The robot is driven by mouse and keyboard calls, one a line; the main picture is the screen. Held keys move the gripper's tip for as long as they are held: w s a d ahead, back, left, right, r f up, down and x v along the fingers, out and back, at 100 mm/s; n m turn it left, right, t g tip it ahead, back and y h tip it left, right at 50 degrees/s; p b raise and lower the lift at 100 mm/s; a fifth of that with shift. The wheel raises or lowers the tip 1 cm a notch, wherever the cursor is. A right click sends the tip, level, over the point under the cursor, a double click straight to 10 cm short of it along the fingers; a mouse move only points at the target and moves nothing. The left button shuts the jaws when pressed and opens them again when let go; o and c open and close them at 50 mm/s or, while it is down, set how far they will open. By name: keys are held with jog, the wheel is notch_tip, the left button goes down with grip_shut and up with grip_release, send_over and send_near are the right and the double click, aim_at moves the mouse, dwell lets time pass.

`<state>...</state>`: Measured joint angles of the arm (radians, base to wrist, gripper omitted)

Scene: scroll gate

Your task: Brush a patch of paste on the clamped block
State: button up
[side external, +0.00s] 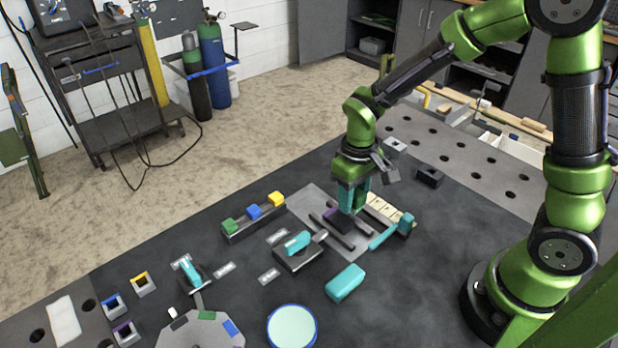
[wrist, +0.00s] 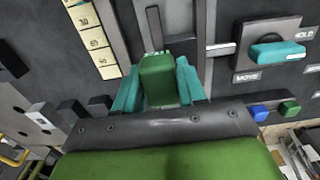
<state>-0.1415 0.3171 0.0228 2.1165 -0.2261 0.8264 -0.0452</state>
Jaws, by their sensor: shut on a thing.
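My gripper (side external: 349,204) is low over a grey plate (side external: 312,197) with dark rails. Its teal fingers (wrist: 160,92) are shut on a green block-like piece (wrist: 158,78), on either side of it. In the side view a dark block with a purple face (side external: 337,219) sits right below the fingers, between the rails; I cannot tell whether they touch. No brush can be made out for sure. A round blue-rimmed dish with a pale green face (side external: 292,327) stands at the front; I cannot tell whether it holds paste.
A yellowish number scale (side external: 383,209) runs beside the plate. A teal-handled switch (side external: 297,242) has MOVE and HOLD labels in the wrist view. A teal block (side external: 345,282) lies in front. A rack with green, blue and yellow blocks (side external: 253,212) stands left. Dark tabletop is clear towards my base.

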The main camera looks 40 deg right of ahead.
jog(key=shift+r, duration=3)
